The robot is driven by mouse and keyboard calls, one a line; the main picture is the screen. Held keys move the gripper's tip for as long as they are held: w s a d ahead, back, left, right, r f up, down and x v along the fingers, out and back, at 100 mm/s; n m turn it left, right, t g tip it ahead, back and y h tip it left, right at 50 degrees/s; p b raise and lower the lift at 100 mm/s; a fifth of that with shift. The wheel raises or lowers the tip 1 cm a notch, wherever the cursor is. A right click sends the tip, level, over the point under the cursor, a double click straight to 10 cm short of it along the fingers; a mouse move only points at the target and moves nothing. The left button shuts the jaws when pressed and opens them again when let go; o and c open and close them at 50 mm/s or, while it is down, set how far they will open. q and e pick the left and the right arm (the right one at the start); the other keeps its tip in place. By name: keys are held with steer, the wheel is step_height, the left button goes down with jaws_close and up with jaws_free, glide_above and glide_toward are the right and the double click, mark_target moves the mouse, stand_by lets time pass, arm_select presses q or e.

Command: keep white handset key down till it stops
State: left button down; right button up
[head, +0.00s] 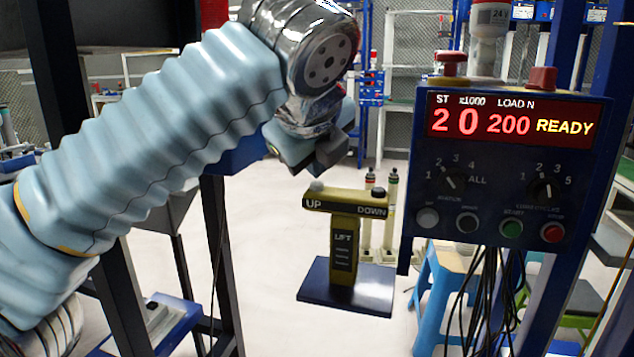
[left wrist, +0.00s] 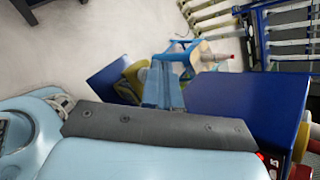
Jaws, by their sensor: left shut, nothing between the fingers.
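The handset is a yellow T-shaped stand marked LIFT (head: 344,240) on a dark blue base plate. Its crossbar reads UP at left and DOWN at right. A whitish key (head: 316,186) sits on top of the UP end, and a dark key (head: 378,192) sits on the DOWN end. My left gripper (head: 318,168) points down just above the white key, shut and empty. A small gap seems to show between them, though contact is hard to judge. My right gripper is out of view.
A blue control panel (head: 480,215) with a red display reading 20, 200 and READY stands to the right, with knobs, buttons and hanging cables. A blue stool (head: 437,290) stands behind it. Dark posts stand at left. Pale floor lies around the handset base.

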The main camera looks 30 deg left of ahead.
mark_target(316, 190)
arm_select(q)
steer(key=shift+f+b, duration=0.3)
steer(key=shift+f, duration=0.25)
stand_by(4.4)
steer(key=shift+r+p, duration=1)
steer(key=shift+p, duration=0.2)
steer(key=shift+r+p, duration=0.35)
steer(key=shift+r, duration=2.15)
